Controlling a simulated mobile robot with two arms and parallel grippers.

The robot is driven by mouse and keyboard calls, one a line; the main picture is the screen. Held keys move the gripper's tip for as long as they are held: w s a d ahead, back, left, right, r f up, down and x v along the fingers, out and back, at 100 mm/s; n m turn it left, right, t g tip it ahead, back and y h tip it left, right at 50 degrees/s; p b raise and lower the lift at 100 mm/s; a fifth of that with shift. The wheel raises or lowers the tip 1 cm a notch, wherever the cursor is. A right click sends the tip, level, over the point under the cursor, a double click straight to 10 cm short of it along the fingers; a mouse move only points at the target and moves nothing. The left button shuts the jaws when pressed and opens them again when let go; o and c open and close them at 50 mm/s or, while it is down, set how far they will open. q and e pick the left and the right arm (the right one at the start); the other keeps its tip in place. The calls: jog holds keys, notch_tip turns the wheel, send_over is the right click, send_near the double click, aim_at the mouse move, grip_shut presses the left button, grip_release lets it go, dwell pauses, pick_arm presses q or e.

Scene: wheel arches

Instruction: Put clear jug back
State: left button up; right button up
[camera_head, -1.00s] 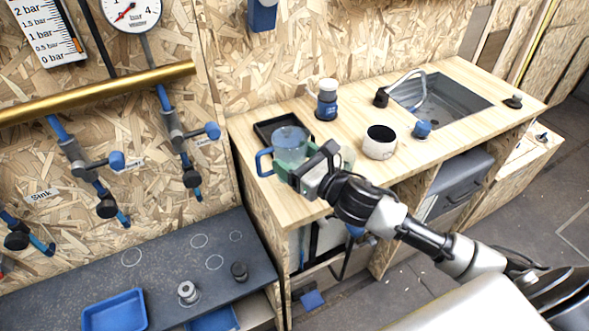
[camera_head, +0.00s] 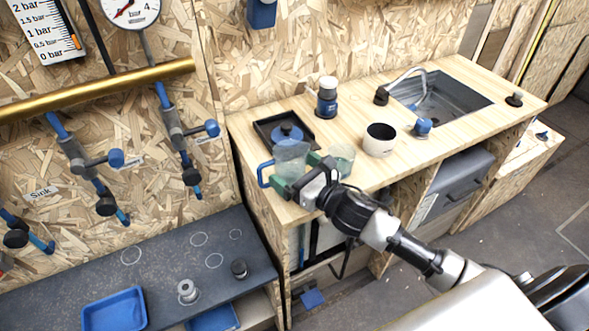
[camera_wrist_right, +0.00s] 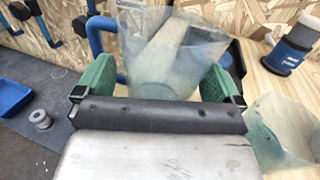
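The clear jug (camera_head: 291,158) with a blue handle (camera_head: 264,174) is at the left end of the wooden counter. My right gripper (camera_head: 298,180), with green fingertips, is around the jug's body from the front. In the right wrist view the clear jug (camera_wrist_right: 165,55) stands upright between the two green fingers (camera_wrist_right: 155,85), which are close against its sides. The jug's base is hidden, so I cannot tell whether it touches the counter. My left gripper is not in view.
A black tray (camera_head: 262,128) with a blue-topped item (camera_head: 287,132) is just behind the jug. A clear beaker (camera_head: 341,158) stands close to the right. Beyond are a white pot (camera_head: 380,140), a blue grinder-like device (camera_head: 327,97) and the sink (camera_head: 440,100).

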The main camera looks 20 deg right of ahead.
jog(key=shift+r, duration=0.25)
jog(key=b+v, duration=0.2)
jog(key=v, duration=1)
jog(key=shift+f, duration=0.1)
